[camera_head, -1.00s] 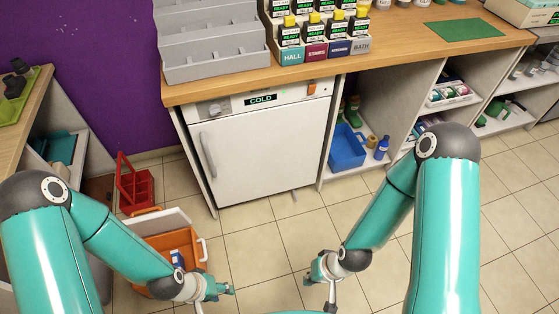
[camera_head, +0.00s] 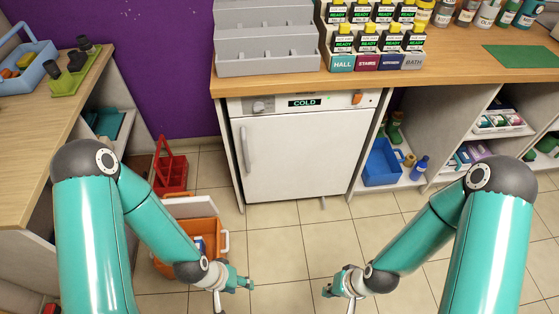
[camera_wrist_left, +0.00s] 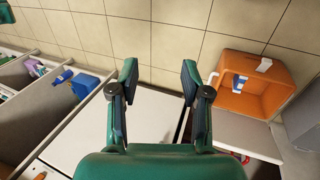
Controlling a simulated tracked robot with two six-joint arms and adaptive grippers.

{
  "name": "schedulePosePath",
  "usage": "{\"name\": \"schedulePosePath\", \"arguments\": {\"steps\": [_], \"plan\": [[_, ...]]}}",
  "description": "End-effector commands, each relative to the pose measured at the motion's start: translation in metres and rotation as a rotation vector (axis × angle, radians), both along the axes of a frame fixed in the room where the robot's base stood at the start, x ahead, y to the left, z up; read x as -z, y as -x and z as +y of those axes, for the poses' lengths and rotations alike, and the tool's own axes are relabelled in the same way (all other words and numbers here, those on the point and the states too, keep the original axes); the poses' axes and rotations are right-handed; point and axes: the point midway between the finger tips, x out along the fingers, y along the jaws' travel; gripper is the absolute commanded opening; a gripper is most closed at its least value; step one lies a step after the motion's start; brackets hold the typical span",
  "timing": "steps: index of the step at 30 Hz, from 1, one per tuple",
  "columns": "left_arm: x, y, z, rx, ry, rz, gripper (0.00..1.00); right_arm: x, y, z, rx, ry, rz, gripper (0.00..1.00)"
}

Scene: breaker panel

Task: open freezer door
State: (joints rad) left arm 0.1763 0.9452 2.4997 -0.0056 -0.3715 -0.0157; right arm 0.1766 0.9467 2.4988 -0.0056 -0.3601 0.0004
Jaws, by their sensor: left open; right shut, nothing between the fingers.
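The white freezer door (camera_head: 293,155) is shut under the wooden counter, below a panel reading COLD. Its vertical handle (camera_head: 247,148) is on the door's left side. The freezer's white surface also shows in the left wrist view (camera_wrist_left: 153,122), beyond my fingers. My left gripper (camera_head: 244,284) is in front of the freezer, low and apart from the handle. In the left wrist view its two fingers (camera_wrist_left: 159,80) are spread and empty. My right gripper (camera_head: 328,291) is low in front of the freezer's right part, closed and touching nothing that I can see.
An orange crate (camera_head: 210,231) with a white lid stands on the floor left of the freezer, close to my left arm. A red carrier (camera_head: 171,172) is behind it. A blue bin (camera_head: 381,163) is on the shelf at right. Tiled floor before the freezer is clear.

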Motion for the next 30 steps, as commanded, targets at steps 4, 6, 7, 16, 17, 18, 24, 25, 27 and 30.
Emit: {"name": "schedulePosePath", "arguments": {"steps": [4, 6, 7, 16, 17, 18, 24, 25, 27, 30], "plan": [[-0.001, -0.026, 0.006, 0.007, -0.023, -0.118, 0.47, 0.000, 0.000, 0.000, 0.000, 0.000, 0.000, 0.00], [-0.003, -0.052, 0.011, 0.007, -0.046, -0.217, 0.47, 0.000, 0.000, 0.000, 0.000, 0.000, 0.000, 0.00], [-0.006, -0.066, 0.014, 0.005, -0.059, -0.268, 0.47, 0.000, 0.000, 0.000, 0.000, 0.000, 0.000, 0.00], [-0.007, -0.215, 0.050, -0.029, -0.224, -0.839, 0.47, 0.069, 0.000, 0.000, 0.000, 0.000, 0.000, 0.00], [-0.009, -0.226, 0.052, -0.033, -0.240, -0.888, 0.47, 0.077, 0.000, 0.000, 0.000, 0.000, 0.000, 0.00], [-0.009, -0.240, 0.056, -0.039, -0.259, -0.949, 0.47, 0.091, 0.000, 0.000, 0.000, 0.000, 0.000, 0.00], [-0.013, -0.299, 0.068, -0.079, -0.348, -1.247, 0.47, 0.164, 0.000, 0.000, 0.000, 0.000, 0.000, 0.00], [-0.012, -0.305, 0.069, -0.085, -0.358, -1.283, 0.47, 0.175, 0.000, 0.000, 0.000, 0.000, 0.000, 0.00], [-0.010, -0.318, 0.071, -0.100, -0.375, -1.360, 0.47, 0.200, 0.000, 0.000, 0.000, 0.000, 0.000, 0.00], [-0.004, -0.331, 0.070, -0.118, -0.387, -1.444, 0.47, 0.236, 0.000, 0.000, 0.000, 0.000, 0.000, 0.00]]}}
